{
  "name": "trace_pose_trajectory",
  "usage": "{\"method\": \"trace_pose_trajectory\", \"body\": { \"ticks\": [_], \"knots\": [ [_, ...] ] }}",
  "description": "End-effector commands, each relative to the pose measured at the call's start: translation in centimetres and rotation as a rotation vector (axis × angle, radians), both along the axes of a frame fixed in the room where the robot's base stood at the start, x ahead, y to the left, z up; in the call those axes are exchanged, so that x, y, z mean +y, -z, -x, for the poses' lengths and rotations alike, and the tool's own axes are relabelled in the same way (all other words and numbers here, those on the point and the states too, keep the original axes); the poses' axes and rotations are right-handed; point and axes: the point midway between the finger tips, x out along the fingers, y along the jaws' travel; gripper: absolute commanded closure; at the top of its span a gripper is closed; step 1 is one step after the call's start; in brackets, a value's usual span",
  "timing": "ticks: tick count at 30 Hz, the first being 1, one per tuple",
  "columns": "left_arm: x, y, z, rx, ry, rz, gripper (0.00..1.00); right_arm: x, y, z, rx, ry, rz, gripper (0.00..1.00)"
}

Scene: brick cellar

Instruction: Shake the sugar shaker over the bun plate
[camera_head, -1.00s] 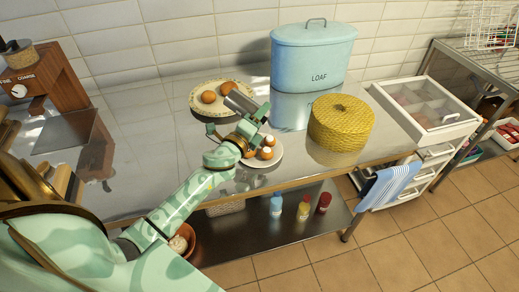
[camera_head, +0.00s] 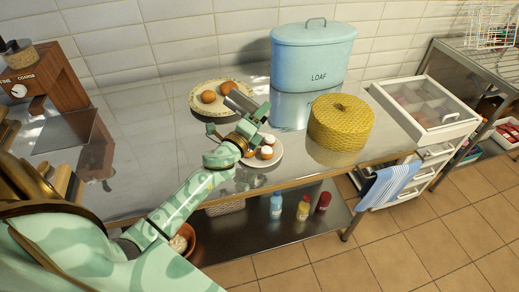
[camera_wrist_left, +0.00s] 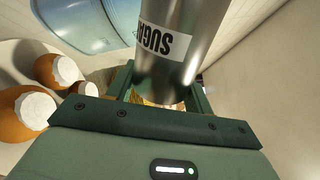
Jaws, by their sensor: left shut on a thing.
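My left gripper (camera_head: 250,126) is shut on the metallic sugar shaker (camera_head: 240,102), which is held tilted above the counter. In the left wrist view the shaker (camera_wrist_left: 184,75) sits between the fingers, and its label appears upside down. The bun plate (camera_head: 277,158) is a small white plate below and beside the gripper, partly hidden by it. Its buns (camera_head: 267,153) have white tops; in the left wrist view several orange-brown buns (camera_wrist_left: 17,122) show thick white caps. The shaker's outlet is hard to make out. My right gripper is not in view.
A patterned plate (camera_head: 198,96) with brown round items lies behind. A blue LOAF bin (camera_head: 312,58) and a yellow woven basket (camera_head: 341,122) stand to the right. A wooden grinder (camera_head: 45,80) is at left. The counter's middle left (camera_head: 140,135) is mostly clear.

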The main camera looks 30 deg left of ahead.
Motion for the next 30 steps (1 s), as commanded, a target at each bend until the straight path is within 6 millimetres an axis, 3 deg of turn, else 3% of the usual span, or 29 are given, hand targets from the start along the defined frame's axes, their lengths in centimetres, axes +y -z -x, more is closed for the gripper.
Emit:
{"method": "trace_pose_trajectory", "body": {
  "ticks": [5, 8, 18, 30],
  "knots": [
    [0.0, -0.1, 0.0, -0.002, 0.0, 0.006, 0.88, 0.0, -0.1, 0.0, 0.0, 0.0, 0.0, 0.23],
    [0.0, -0.6, 0.0, -0.011, -0.002, 0.127, 0.88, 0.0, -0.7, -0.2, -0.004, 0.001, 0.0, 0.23],
    [0.0, -3.1, 0.0, -0.075, 0.0, 0.961, 0.88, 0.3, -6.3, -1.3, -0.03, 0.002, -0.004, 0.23],
    [0.0, -4.5, 0.0, -0.131, 0.001, 1.772, 0.88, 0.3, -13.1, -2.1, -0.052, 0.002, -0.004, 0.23]
  ]
}}
